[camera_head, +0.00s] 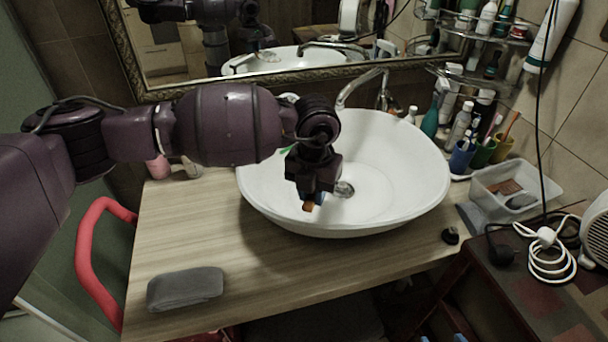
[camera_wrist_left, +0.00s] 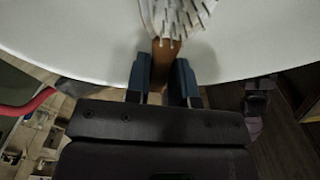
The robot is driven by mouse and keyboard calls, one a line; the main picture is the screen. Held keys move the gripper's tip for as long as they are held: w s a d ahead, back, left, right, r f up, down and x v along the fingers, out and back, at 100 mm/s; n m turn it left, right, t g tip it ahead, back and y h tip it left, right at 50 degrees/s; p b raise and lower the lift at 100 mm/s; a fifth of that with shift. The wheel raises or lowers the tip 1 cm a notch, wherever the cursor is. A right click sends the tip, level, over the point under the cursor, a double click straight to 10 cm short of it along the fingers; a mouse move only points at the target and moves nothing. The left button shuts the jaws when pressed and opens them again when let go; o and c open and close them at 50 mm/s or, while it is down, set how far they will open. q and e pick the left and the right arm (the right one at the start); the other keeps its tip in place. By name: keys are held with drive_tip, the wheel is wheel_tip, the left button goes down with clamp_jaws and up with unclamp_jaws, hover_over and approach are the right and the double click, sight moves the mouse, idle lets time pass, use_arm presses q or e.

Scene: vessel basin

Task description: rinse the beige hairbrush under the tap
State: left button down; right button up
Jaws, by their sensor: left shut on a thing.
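My left gripper (camera_head: 312,192) is over the inside of the white basin (camera_head: 410,205), left of the drain. It is shut on the handle of the beige hairbrush (camera_wrist_left: 163,58); pale bristles show at the top of the left wrist view. In the head view only a small orange-brown bit of the hairbrush (camera_head: 308,206) shows below the fingers; the rest is hidden. The chrome tap (camera_head: 362,86) stands behind the basin, apart from the gripper. I see no water running from it. Two blue fingertips of my right gripper (camera_head: 442,338) show apart at the bottom edge.
A wooden counter (camera_head: 230,255) carries the basin, with a grey pouch (camera_head: 186,289) at its front left. Bottles and toothbrush cups (camera_head: 463,157) crowd the right, beside a clear tray (camera_head: 505,188). A mirror (camera_head: 270,50) stands behind. The counter's middle front is clear.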

use_arm(q)
drive_tip(key=shift+d+f, duration=0.1)
drive_tip(key=shift+d, duration=0.25)
drive_tip(key=shift+w+f, duration=0.1)
drive_tip(key=shift+w, duration=0.05)
drive_tip(key=w+b, duration=0.1)
drive_tip(key=w+f+b, duration=0.1)
drive_tip(key=w+b, duration=0.1)
drive_tip(key=shift+w+d, duration=0.15)
drive_tip(key=shift+w, duration=0.15)
drive_tip(key=shift+w+d+f+b, duration=0.1)
drive_tip(key=shift+w+f+b, duration=0.1)
drive_tip(key=shift+w+b, duration=0.8)
drive_tip(key=shift+w+f+b, duration=0.15)
drive_tip(key=shift+w+b, duration=0.35)
drive_tip(key=shift+w, duration=0.1)
drive_tip(key=w+b, duration=0.2)
drive_tip(key=shift+w+d+f, duration=0.2)
drive_tip(key=shift+w+f, duration=0.1)
drive_tip(key=shift+w, duration=0.35)
drive_tip(key=w+b, duration=0.1)
drive_tip(key=w, duration=0.2)
drive_tip(key=shift+w+d+f+b, duration=0.1)
drive_tip(key=shift+w+d+b, duration=0.05)
drive_tip(key=shift+b, duration=0.25)
use_arm(e)
wheel_tip(320, 180, down, 8)
drive_tip(key=shift+w+a+f+g, duration=0.15)
drive_tip(key=shift+w+a+g, duration=0.05)
drive_tip(key=shift+a+g, duration=0.15)
